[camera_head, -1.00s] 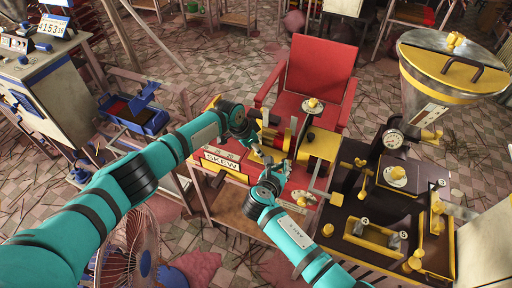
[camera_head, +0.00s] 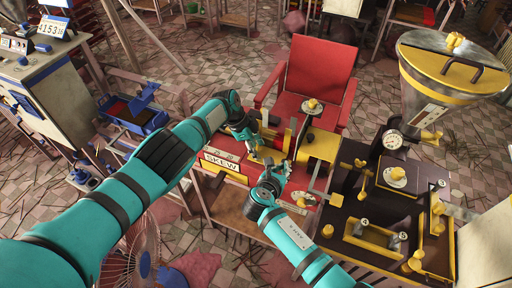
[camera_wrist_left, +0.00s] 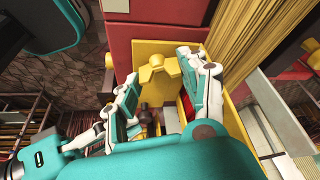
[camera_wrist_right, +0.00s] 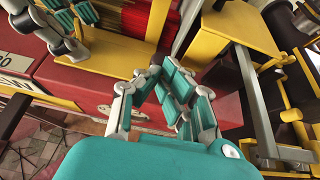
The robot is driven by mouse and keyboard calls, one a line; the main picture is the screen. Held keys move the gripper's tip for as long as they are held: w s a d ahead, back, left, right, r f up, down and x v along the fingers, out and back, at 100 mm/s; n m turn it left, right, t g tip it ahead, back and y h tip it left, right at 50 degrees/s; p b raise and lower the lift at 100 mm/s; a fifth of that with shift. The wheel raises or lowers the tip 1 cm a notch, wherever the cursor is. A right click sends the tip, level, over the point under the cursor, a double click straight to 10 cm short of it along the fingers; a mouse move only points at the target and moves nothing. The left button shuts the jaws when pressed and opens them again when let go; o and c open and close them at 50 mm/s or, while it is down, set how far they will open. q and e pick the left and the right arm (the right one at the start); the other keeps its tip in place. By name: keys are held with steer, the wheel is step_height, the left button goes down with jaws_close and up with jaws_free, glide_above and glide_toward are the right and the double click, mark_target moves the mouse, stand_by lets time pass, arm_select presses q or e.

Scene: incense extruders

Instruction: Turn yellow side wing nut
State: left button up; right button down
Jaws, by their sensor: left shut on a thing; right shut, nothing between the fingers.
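The yellow wing nut (camera_wrist_left: 158,69) shows in the left wrist view at a yellow frame beside a red block. My left gripper (camera_wrist_left: 159,65) has a finger on each side of it and is shut on it; the exact contact is hard to see. In the head view my left gripper (camera_head: 257,145) is at the red and yellow extruder, above the SKEW sign, and hides the nut. My right gripper (camera_head: 275,166) is shut and empty, lower and to the right, over the red bench. Its fingertips meet in the right wrist view (camera_wrist_right: 160,67).
The SKEW sign (camera_head: 221,163) is on the bench front. A red chair (camera_head: 318,70) stands behind. A dark table (camera_head: 375,205) with yellow fittings and a hopper (camera_head: 445,85) stands at right. Yellow strands (camera_wrist_left: 258,35) hang close beside my left gripper. A fan (camera_head: 130,250) is at lower left.

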arm_select(q)
steer(key=shift+a, duration=0.1)
stand_by(0.3)
steer(key=o, duration=1.2)
steer(key=shift+r, duration=0.15)
steer(key=shift+a+r, duration=0.25)
steer(key=shift+r, duration=0.4)
steer(key=shift+v, duration=3.2)
steer(key=shift+s+a, duration=0.1)
steer(key=shift+s, duration=0.1)
steer(key=shift+c, duration=0.2)
